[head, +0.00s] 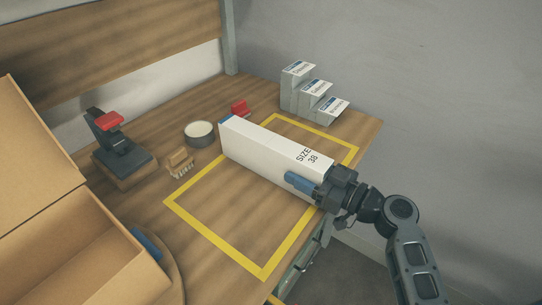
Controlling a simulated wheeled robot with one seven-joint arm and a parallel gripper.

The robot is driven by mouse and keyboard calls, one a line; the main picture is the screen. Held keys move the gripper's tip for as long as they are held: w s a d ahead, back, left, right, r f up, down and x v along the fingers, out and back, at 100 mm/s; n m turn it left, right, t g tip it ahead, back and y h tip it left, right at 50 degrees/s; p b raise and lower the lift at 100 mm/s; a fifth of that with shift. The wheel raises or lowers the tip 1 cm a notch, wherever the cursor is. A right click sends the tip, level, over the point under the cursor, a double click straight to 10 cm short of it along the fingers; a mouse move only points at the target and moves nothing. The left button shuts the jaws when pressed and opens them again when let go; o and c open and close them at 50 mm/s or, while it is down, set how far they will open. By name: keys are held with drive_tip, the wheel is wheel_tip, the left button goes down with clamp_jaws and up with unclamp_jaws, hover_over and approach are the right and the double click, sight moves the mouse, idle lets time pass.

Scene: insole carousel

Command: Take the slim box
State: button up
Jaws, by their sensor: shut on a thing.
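The slim box (255,150) is long and white, with "SIZE 38" printed near its right end and a blue far-left end. It lies across the yellow taped rectangle (215,240) on the wooden table, as seen in the head view. My gripper (305,186) is at the box's right end, with a blue finger pad against its near side. The gripper is shut on the box. The other finger is hidden behind the box. I cannot tell whether the box touches the table or is slightly raised.
An open cardboard box (75,250) stands at the left. A black device with a red top (115,140), a brush (180,163), a round tin (200,132) and a red item (240,108) sit behind. White stepped holders (312,92) stand at the back right. The taped area's front is clear.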

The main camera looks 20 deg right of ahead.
drive_tip(key=c, duration=0.5)
drive_tip(key=shift+r, duration=0.1)
